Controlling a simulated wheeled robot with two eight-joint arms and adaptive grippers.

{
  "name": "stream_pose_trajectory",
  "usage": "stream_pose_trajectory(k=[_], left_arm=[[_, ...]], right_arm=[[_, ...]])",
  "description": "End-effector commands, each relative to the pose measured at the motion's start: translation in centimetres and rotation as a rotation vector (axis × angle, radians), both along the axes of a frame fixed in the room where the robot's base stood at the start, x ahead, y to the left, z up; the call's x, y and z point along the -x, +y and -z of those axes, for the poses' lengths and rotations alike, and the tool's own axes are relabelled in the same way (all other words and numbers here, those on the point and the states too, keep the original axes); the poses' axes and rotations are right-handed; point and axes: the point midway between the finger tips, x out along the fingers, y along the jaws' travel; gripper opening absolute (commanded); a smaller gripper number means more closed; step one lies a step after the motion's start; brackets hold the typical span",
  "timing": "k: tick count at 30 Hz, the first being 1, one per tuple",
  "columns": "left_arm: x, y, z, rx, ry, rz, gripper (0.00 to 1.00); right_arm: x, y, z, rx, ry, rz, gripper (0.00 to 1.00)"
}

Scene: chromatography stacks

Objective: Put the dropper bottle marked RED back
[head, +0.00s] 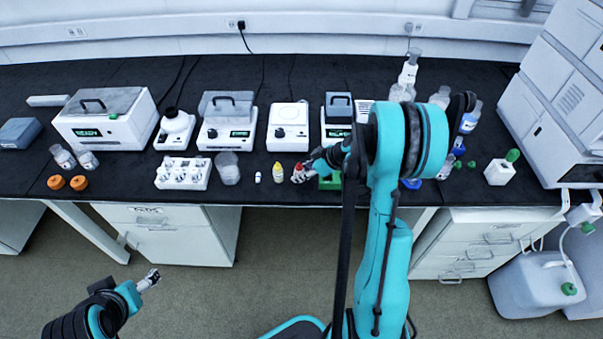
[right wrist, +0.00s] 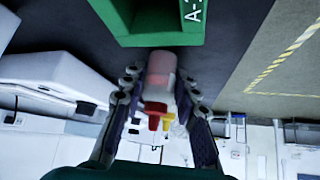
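The dropper bottle with the red cap (head: 298,169) is at the front of the black bench. In the right wrist view, the red-capped bottle (right wrist: 160,72) is between my right fingertips, with pads close against both sides. My right gripper (head: 303,170) appears shut on it; it also shows in the right wrist view (right wrist: 162,82). Whether the bottle's base touches the bench is unclear. A green holder (head: 330,183) is just right of the bottle, partly behind my arm; in the right wrist view the green block (right wrist: 150,38) bears white lettering. My left gripper (head: 149,279) is away from the bench, low left, its fingers too small to judge.
A yellow-capped bottle (head: 278,173) stands close left of the red one, and a small white bottle (head: 257,177) farther left. A beaker (head: 228,168) and a white vial rack (head: 183,174) follow. Instruments line the back. Glassware (head: 441,97) stands right of my arm.

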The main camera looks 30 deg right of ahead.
Motion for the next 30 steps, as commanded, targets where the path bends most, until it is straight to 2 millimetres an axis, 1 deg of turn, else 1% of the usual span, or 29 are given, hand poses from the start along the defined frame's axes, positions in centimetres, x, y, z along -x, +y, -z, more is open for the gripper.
stream_pose_trajectory(k=[2,3,4,5,13,17,20,27,30], left_arm=[[0.0,0.0,0.4,0.000,0.000,0.000,0.71],[0.0,0.0,0.3,0.000,0.000,0.000,0.71],[0.0,0.0,0.3,0.000,0.000,0.000,0.71],[0.0,0.0,0.3,0.000,0.000,0.000,0.71],[0.0,0.0,0.2,0.000,0.000,0.000,0.71],[0.0,0.0,-0.3,0.000,0.000,0.000,0.71],[0.0,0.0,-0.9,0.000,0.000,0.000,0.71],[0.0,0.0,-3.0,0.000,0.000,0.000,0.71],[0.0,0.0,-3.7,0.000,0.000,0.000,0.71]], right_arm=[[0.0,0.0,0.4,0.000,0.000,0.000,0.25],[0.0,0.0,0.3,0.000,0.000,0.000,0.37],[0.0,0.0,0.3,0.000,0.000,0.000,0.45],[0.0,0.0,0.3,0.000,0.000,0.000,0.50],[0.0,0.0,0.2,0.000,0.000,0.000,0.50],[0.1,-0.1,-0.4,-0.001,0.000,0.001,0.50],[0.9,-0.8,-1.7,-0.001,0.001,0.003,0.50],[3.8,-2.9,-5.9,0.000,0.001,0.004,0.50],[4.8,-3.6,-7.3,0.000,0.001,0.002,0.50]])
